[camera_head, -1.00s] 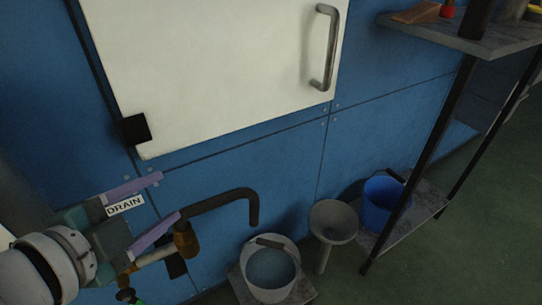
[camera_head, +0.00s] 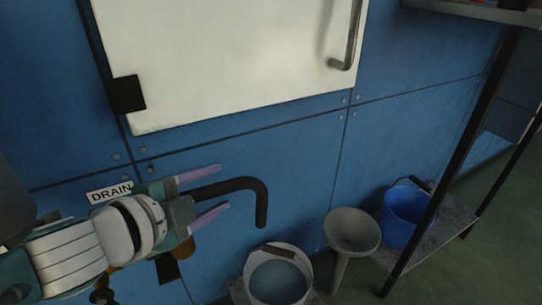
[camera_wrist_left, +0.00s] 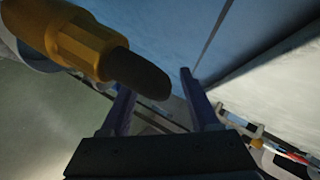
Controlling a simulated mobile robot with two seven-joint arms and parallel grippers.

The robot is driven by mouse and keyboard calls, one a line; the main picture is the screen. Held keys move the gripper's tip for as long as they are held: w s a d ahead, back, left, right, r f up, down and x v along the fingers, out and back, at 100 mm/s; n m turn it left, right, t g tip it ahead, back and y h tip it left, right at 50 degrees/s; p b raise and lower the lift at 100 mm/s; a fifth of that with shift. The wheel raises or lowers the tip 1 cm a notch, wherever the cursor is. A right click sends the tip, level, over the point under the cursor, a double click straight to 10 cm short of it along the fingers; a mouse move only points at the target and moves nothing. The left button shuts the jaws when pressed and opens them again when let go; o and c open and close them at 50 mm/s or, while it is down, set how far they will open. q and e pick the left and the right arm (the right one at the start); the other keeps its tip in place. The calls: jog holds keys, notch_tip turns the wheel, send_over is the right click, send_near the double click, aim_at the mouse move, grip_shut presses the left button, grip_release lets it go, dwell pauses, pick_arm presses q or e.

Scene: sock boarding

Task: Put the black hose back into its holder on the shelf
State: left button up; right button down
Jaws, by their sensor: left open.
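The black hose (camera_head: 262,200) is bent, with one end pointing down in front of the blue wall. In the left wrist view the dark hose (camera_wrist_left: 140,74) shows beside a brass fitting (camera_wrist_left: 80,42). My left gripper (camera_head: 224,188) is open, and its two purple fingers lie above and below the hose in the head view. The left wrist view shows its fingers (camera_wrist_left: 156,82) apart with the hose in front; I cannot tell whether they touch it. The shelf (camera_head: 475,10) is cut off at the upper right; its holder is not visible. My right gripper is not in view.
A grey bucket (camera_head: 300,263) stands below the hose. A grey funnel (camera_head: 352,228) on a stem is to its right, and a blue bucket (camera_head: 400,222) sits on the rack's lower shelf (camera_head: 440,235). A white door (camera_head: 220,65) is above. A DRAIN label (camera_head: 108,193) is behind my arm.

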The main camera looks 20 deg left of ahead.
pick_arm(q)
jog(key=shift+x, duration=0.95)
jog(key=shift+c, duration=0.3)
grip_shut()
